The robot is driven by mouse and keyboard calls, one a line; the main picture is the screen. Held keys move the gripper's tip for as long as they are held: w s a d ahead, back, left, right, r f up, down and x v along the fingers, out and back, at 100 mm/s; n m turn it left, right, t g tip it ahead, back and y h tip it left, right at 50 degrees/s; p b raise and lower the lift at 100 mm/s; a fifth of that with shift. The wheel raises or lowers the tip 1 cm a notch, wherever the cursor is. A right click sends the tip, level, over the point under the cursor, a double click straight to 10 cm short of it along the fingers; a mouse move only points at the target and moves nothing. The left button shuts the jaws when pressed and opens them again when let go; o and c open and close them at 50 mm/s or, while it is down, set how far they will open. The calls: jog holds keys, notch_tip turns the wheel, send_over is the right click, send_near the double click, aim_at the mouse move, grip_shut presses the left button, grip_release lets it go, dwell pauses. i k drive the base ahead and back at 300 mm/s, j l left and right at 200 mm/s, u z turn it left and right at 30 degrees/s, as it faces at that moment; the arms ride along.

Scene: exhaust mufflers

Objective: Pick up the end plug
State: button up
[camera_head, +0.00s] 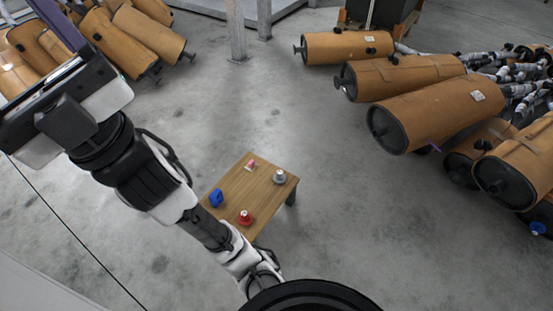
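A small wooden table (236,207) stands on the floor at the lower middle of the head view. On it are a grey flanged piece (279,177) at the right corner, a red knob-like piece (245,218) near the front, a blue piece (216,198) at the left and a small pink-and-white piece (250,165) at the back. They are too small for me to tell which is the end plug. My gripper (62,108) is raised at the upper left, well away from the table. Its fingers do not show clearly, so its opening is unclear.
Large brown mufflers (437,108) lie across the right side, with more mufflers (130,42) at the upper left. A grey metal post (237,30) stands at the back. The concrete floor around the table is mostly clear. My arm crosses the left side.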

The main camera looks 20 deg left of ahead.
aim_at(279, 177)
jog(key=i+u, duration=0.15)
jog(key=u, duration=1.05)
jog(key=i+l+u, duration=0.2)
jog(key=l+u, duration=0.15)
jog(key=l, duration=0.3)
jog(key=i+l+u, duration=0.2)
jog(key=i+l, duration=0.1)
jog(key=l, duration=0.75)
jog(key=i+l+u, duration=0.1)
jog(key=l, duration=0.3)
